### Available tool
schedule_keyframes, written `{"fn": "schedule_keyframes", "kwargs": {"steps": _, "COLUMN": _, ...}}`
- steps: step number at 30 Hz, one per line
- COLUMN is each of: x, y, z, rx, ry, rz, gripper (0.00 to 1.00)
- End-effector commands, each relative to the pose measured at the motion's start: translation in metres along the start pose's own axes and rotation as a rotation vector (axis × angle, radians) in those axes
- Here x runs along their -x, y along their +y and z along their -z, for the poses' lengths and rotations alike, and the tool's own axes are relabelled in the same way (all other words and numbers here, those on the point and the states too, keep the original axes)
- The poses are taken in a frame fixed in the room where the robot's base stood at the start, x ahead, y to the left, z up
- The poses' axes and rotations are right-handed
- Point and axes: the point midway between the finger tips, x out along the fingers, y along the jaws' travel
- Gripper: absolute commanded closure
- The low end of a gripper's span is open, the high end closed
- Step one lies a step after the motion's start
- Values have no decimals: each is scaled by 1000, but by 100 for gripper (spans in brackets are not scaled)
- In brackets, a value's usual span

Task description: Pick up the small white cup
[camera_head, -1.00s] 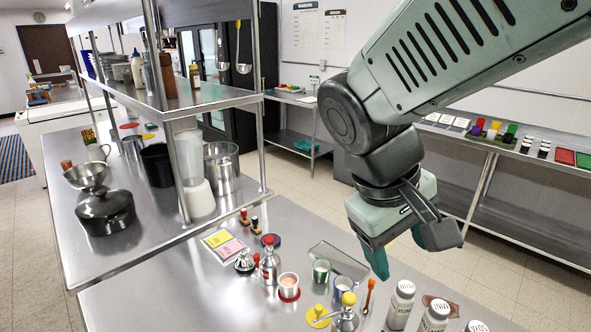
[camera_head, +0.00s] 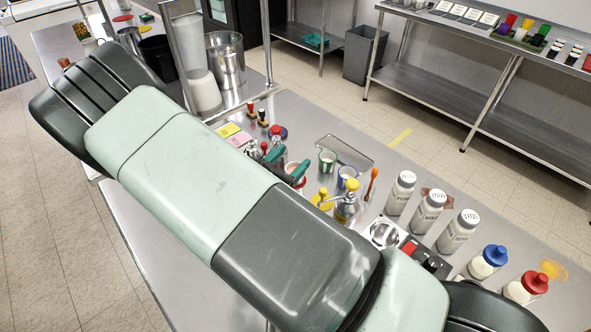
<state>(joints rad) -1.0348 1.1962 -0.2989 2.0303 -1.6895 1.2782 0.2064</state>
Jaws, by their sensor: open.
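A small white cup with a pinkish inside (camera_head: 292,167) stands on the steel counter (camera_head: 150,245), partly hidden by my gripper and arm. The teal fingertips of my gripper (camera_head: 287,163) show just past my forearm, one on each side of the cup's rim as seen from here. The gripper is open; whether a finger touches the cup cannot be told. A green-and-white cup (camera_head: 327,160) and a white cup with blue (camera_head: 346,175) stand to the right of it.
A yellow-topped metal dispenser (camera_head: 348,205) and an orange-handled utensil (camera_head: 371,183) stand close on the right. Several white shakers (camera_head: 428,210) stand farther right. A red-capped bottle (camera_head: 277,150) crowds the gripper. A flat tray (camera_head: 344,153) lies behind the cups.

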Motion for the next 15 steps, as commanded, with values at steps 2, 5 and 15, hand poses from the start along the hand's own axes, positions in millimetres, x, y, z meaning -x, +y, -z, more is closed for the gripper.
{"fn": "schedule_keyframes", "kwargs": {"steps": 2, "x": 8, "y": 8, "z": 20, "rx": 60, "ry": -10, "rz": -85, "gripper": 34}}
{"fn": "schedule_keyframes", "kwargs": {"steps": 5, "x": 13, "y": 14, "z": 33, "rx": 98, "ry": -15, "rz": -146, "gripper": 34}}
{"fn": "schedule_keyframes", "kwargs": {"steps": 15, "x": 14, "y": 10, "z": 91, "rx": 113, "ry": -14, "rz": -167, "gripper": 34}}
